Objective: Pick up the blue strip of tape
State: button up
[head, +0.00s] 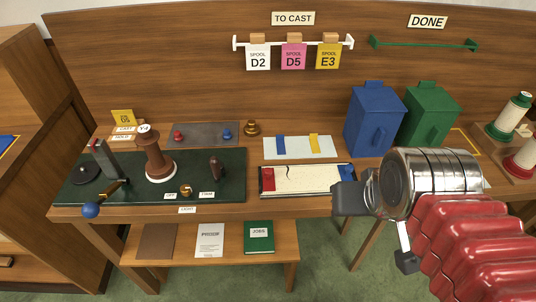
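The blue strip of tape (281,145) lies on a pale board (297,154) on the bench, left of a yellow strip (314,143) on the same board. My gripper (376,231) is at the right, in front of the bench's front edge. Its two dark fingertips are wide apart, with nothing visible between them. It is to the right of the blue strip and nearer the camera, well apart from it.
A long cream tray (308,180) with red and blue ends lies in front of the pale board. A blue bin (374,122) and a green bin (429,115) stand to the right. A brown spool stand (158,158) is on the dark mat at left.

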aim_at(280, 141)
jog(key=u, duration=0.4)
jog(key=k, duration=0.5)
jog(key=u, duration=0.85)
jog(key=k, duration=0.65)
jog(key=u, duration=0.55)
jog(key=i, duration=1.5)
jog(key=z, duration=1.05)
jog(key=i, duration=0.8)
jog(key=z, duration=0.5)
